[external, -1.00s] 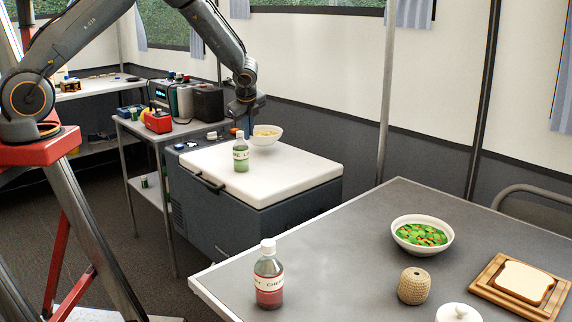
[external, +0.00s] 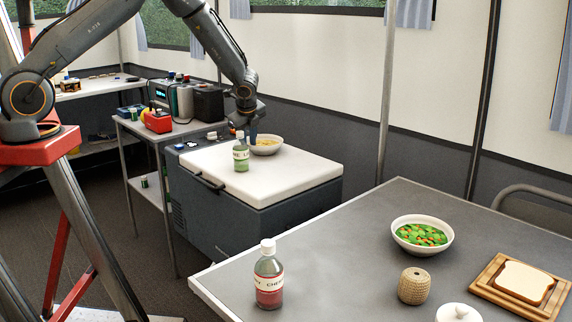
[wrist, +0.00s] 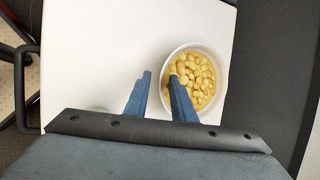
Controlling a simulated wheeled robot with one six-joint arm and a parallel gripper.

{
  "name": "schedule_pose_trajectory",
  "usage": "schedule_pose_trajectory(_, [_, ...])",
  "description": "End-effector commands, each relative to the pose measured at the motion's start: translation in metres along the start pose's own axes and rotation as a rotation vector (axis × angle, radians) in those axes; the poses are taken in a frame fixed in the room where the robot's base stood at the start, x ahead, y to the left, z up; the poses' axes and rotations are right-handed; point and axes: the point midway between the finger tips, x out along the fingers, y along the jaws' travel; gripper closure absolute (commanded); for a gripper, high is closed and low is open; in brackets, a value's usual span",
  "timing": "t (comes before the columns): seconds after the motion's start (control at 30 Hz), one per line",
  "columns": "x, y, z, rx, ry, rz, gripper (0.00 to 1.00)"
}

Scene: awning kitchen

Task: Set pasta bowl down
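The pasta bowl (external: 265,147) is white and holds yellow pasta. It sits upright on the white lid of the cooler (external: 300,174), towards its back edge. In the wrist view the bowl (wrist: 222,84) is right of centre. My gripper (wrist: 160,75) is at the bowl's left rim, with one blue finger over the inside and the other outside. A gap shows between the outer finger and the rim, so the gripper looks open around the wall. In the external view the gripper (external: 252,138) is low beside the bowl, its fingertips partly hidden.
A green-labelled bottle (external: 241,156) stands on the lid in front of the bowl. A side table with a red box (external: 158,122) and appliances is at the left. The near table (external: 340,255) holds a salad bowl (external: 422,234), a red bottle (external: 268,278) and bread (external: 524,281).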

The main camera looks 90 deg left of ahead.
Motion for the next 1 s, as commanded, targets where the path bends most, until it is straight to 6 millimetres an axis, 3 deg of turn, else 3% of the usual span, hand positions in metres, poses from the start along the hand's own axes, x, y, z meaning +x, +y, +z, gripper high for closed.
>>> schedule_pose_trajectory(0.23, [-0.014, -0.002, 0.001, 0.000, 0.000, -0.002, 0.77])
schedule_pose_trajectory(0.7, [-0.101, -0.002, 0.001, 0.000, 0.000, -0.002, 0.77])
schedule_pose_trajectory(1.0, [-0.123, -0.001, 0.001, 0.000, 0.000, 0.000, 0.77])
